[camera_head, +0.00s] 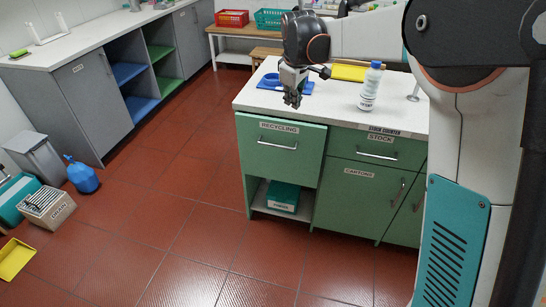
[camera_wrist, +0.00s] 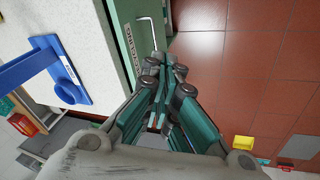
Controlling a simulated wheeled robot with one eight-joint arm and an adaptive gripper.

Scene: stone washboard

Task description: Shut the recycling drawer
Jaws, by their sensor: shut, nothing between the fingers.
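The recycling drawer (camera_head: 270,160) has a green front with a white label and a bar handle, at the left end of the green counter unit. Its front looks close to level with the neighbouring fronts; I cannot tell whether a small gap remains behind it. In the wrist view its front (camera_wrist: 155,12) shows at the top, with the label and handle edge-on. My gripper (camera_head: 292,101) is shut and empty, pointing down near the counter's front edge above the drawer. Its closed fingers also show in the wrist view (camera_wrist: 166,72), beside the drawer front.
On the white counter (camera_head: 335,113) are a blue stand (camera_head: 303,87), a white bottle (camera_head: 370,88) and a yellow item (camera_head: 349,73). A teal box (camera_head: 283,196) sits on the open shelf below the drawer. The red tiled floor (camera_head: 170,180) before the unit is clear.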

